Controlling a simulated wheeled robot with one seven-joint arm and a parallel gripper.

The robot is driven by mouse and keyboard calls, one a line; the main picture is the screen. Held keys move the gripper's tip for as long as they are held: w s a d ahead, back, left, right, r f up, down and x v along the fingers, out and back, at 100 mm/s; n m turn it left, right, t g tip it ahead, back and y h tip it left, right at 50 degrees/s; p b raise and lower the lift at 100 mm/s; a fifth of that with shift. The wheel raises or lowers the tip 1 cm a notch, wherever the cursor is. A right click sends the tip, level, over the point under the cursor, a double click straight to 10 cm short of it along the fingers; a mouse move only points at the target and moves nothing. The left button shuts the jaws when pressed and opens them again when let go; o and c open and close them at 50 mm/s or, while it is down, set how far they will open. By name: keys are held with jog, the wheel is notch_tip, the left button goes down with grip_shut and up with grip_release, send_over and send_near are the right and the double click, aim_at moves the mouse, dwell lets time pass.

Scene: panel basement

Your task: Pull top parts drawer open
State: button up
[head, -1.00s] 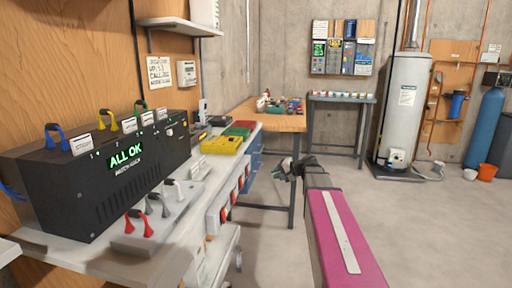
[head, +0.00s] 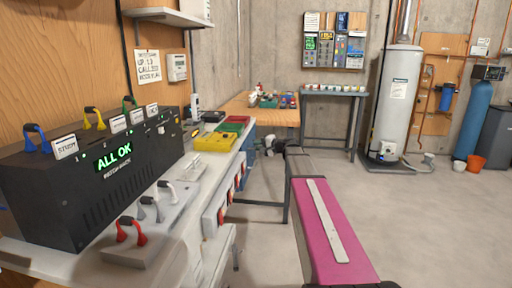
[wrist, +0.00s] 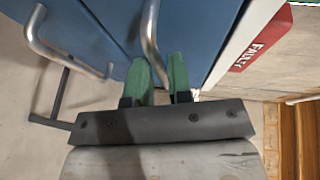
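The blue parts drawers (head: 256,158) show under the bench in the head view, partly hidden by my arm. In the wrist view, two blue fronts fill the upper part. The front on the right, apparently the top parts drawer (wrist: 188,30), has a bent metal bar handle (wrist: 151,35). My gripper (wrist: 160,72) has green fingers, apart, one on each side of the handle's lower end. I cannot tell whether they touch it. The drawers look shut. My gripper also shows small and dark in the head view (head: 268,147).
A second metal handle (wrist: 62,50) is on the left front. A red label (wrist: 262,35) sits on a pale panel at right. The near bench holds a black control box (head: 90,185) and a yellow case (head: 215,142). Open concrete floor (head: 430,220) lies to the right.

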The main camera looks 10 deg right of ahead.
jog(key=shift+w+a+f, duration=0.15)
jog(key=shift+w+a, duration=0.3)
jog(key=shift+a, duration=0.1)
grip_shut()
jog(key=s+d, duration=0.4)
jog(key=d, duration=0.8)
jog(key=s+d, duration=0.4)
jog(key=d, duration=0.9)
grip_release()
jog(key=shift+s, duration=0.1)
